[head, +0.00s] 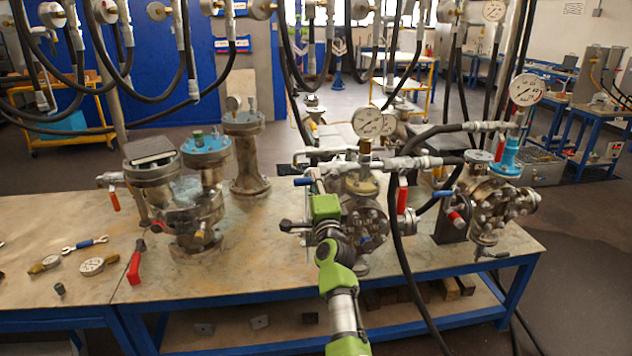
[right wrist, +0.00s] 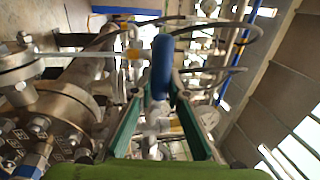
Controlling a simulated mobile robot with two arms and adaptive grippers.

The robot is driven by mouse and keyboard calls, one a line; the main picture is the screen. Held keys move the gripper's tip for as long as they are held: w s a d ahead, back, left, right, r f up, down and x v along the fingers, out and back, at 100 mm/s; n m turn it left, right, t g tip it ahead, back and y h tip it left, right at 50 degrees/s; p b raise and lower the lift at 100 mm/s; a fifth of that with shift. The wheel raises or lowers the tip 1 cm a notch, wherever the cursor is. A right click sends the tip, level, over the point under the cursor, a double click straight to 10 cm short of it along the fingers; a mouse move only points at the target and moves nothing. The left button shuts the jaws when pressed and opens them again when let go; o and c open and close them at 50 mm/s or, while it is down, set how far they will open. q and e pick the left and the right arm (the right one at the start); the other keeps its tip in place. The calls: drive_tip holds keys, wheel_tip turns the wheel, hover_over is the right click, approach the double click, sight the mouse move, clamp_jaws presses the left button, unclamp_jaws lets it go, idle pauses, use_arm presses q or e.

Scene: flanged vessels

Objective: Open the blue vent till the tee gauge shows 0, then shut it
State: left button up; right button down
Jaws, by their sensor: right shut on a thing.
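My right gripper (head: 312,190) reaches up from the front to the vessel with the tee (head: 368,162). It is shut on the blue vent handle (head: 303,182), left of the tee. In the right wrist view the blue handle (right wrist: 162,65) stands between the green-padded fingers of the gripper (right wrist: 158,96). Two round gauges, a front one (head: 367,122) and one just behind it (head: 387,124), sit above the tee; their readings are too small to tell. How far the vent is turned cannot be told. My left gripper is not in view.
A red lever (head: 402,195) and black hoses are close on the right. Another flanged vessel (head: 490,200) with a large gauge (head: 526,89) stands further right. Blue-topped vessels (head: 205,150) stand left. Loose gauges (head: 92,266) and a wrench (head: 85,244) lie on the bench's left.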

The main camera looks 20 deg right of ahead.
drive_tip(key=shift+r, duration=0.15)
idle(0.3)
drive_tip(key=c, duration=2)
unclamp_jaws()
drive_tip(key=shift+o, duration=0.2)
